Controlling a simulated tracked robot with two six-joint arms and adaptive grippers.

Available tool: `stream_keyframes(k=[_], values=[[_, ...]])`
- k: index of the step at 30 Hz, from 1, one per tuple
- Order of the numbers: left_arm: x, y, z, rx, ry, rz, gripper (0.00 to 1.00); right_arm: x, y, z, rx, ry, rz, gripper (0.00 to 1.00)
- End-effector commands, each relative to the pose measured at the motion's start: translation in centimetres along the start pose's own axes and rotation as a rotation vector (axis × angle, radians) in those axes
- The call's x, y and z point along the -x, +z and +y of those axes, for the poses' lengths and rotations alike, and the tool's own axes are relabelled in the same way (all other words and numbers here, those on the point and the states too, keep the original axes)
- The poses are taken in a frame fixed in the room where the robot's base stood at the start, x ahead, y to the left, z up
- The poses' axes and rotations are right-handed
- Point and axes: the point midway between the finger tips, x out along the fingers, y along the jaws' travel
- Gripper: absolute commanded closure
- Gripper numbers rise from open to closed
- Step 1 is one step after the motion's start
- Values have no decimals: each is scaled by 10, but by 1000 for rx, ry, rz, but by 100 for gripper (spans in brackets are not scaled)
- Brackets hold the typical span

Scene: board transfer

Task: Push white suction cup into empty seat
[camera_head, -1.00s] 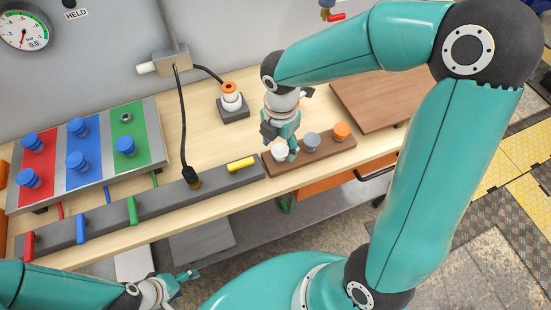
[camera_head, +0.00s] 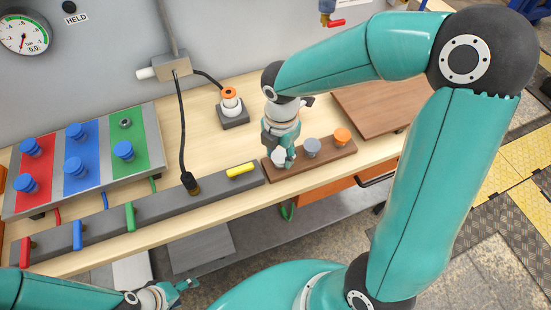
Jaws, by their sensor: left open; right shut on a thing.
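The white suction cup (camera_head: 277,157) sits at the left end of a brown wooden rack (camera_head: 326,156), next to a grey cup (camera_head: 312,146) and an orange cup (camera_head: 342,135). My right gripper (camera_head: 280,157) points down over the rack and is shut on the white cup, partly hiding it. A bare metal seat (camera_head: 125,123) shows at the top of the green strip on the sloped panel (camera_head: 107,158); blue cups stand at other places there. My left gripper (camera_head: 188,286) is open and empty, low in the picture, in front of the bench.
A grey rail (camera_head: 160,211) with red, blue, green and yellow levers runs along the bench front. A black cable (camera_head: 183,130) hangs to it between panel and rack. An orange-and-white piece (camera_head: 230,100) stands on a dark block behind. A brown board (camera_head: 375,103) lies at right.

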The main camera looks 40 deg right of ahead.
Motion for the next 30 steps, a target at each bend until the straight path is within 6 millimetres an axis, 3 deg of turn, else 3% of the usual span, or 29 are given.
stream_keyframes(k=[30], values=[[20, 0, 7, 0, 0, 0, 32, 25, 0, 1, 0, 5, 0, 92]])
